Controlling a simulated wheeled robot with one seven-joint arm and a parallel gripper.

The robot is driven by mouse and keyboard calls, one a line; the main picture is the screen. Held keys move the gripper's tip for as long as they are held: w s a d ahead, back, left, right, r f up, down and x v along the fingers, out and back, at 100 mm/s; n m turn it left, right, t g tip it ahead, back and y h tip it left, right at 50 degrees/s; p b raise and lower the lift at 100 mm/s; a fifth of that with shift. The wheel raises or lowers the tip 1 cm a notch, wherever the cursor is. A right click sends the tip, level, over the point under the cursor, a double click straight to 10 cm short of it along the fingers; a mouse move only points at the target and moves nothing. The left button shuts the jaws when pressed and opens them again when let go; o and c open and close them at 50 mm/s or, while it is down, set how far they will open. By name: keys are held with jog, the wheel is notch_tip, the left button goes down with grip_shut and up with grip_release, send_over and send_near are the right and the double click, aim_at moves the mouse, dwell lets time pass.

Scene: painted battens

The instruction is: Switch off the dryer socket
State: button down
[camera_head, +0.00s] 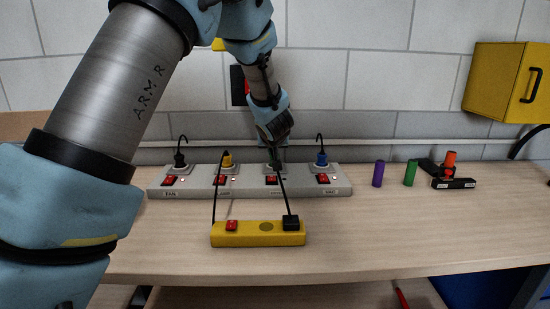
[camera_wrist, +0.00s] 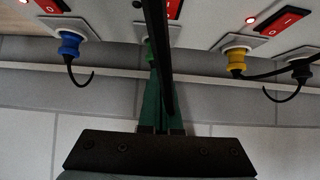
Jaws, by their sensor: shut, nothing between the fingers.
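A grey power strip (camera_head: 250,196) on the bench has several sockets, each with a red rocker switch and a plug. The leftmost label reads FAN; the others are too small to read surely, so I cannot tell which is the dryer. The switches, left to right, are first (camera_head: 169,181), second (camera_head: 219,180), third (camera_head: 271,180) and fourth (camera_head: 323,179). My gripper (camera_head: 275,150) is shut and empty, pointing down at the third socket's plug, mostly hiding it. In the wrist view, the third switch (camera_wrist: 174,8) is partly behind a black cord.
A yellow strip (camera_head: 258,240) with a red switch and black plug lies in front, cords rising from it to the grey strip. Purple (camera_head: 378,174) and green (camera_head: 410,172) cylinders and a black-and-orange device (camera_head: 453,183) stand right. The front right bench is clear.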

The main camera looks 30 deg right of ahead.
jog(key=v, duration=0.3)
jog(key=r+p+v, duration=0.1)
jog(key=v, duration=0.1)
jog(key=shift+w+d+r, duration=0.1)
jog(key=shift+w+d, duration=0.1)
jog(key=s+a+f+n+g+y, duration=0.1)
jog(key=s+a+f+g, duration=0.15)
jog(key=a, duration=1.15)
jog(key=s+a+f+n+g+y, duration=0.1)
jog(key=s+a+f+g, duration=0.15)
jog(key=a, duration=1.15)
jog(key=s+a+f+n+g+y, duration=0.1)
jog(key=s+a+g+y, duration=0.1)
jog(key=s+a, duration=0.9)
jog(key=shift+a+f+n+g, duration=0.35)
jog(key=shift+a+n+g, duration=0.05)
jog(key=shift+a, duration=0.7)
